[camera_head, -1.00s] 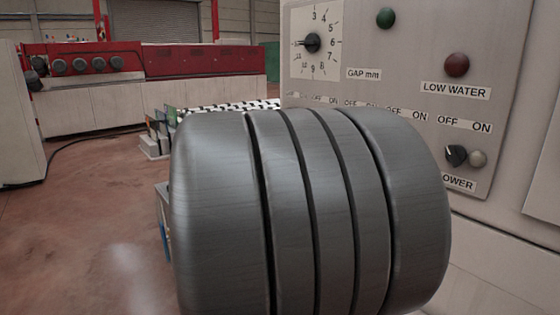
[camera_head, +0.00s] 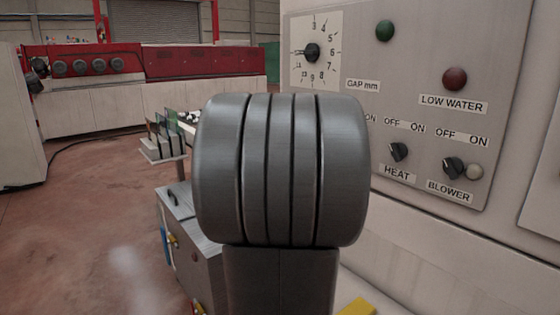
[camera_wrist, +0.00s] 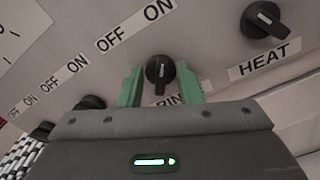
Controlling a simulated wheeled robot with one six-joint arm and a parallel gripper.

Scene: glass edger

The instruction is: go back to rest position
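My gripper (camera_wrist: 160,70) shows in the wrist view with two green fingers held apart. A black knob (camera_wrist: 159,76) with a pale mark lies between the fingers in the picture, with a narrow gap on each side. I cannot tell how far in front of the fingertips it is. Its label (camera_wrist: 170,100), starting "RIN", is partly hidden by my gripper. In the head view my arm's dark grey links hide the gripper and this knob.
The control panel (camera_head: 425,60) stands close at the right, with a HEAT knob (camera_head: 398,152), a BLOWER knob (camera_head: 453,167) and a gap dial (camera_head: 312,53). A glass rack (camera_head: 165,145) stands behind my arm. Open floor (camera_head: 80,220) lies at the left.

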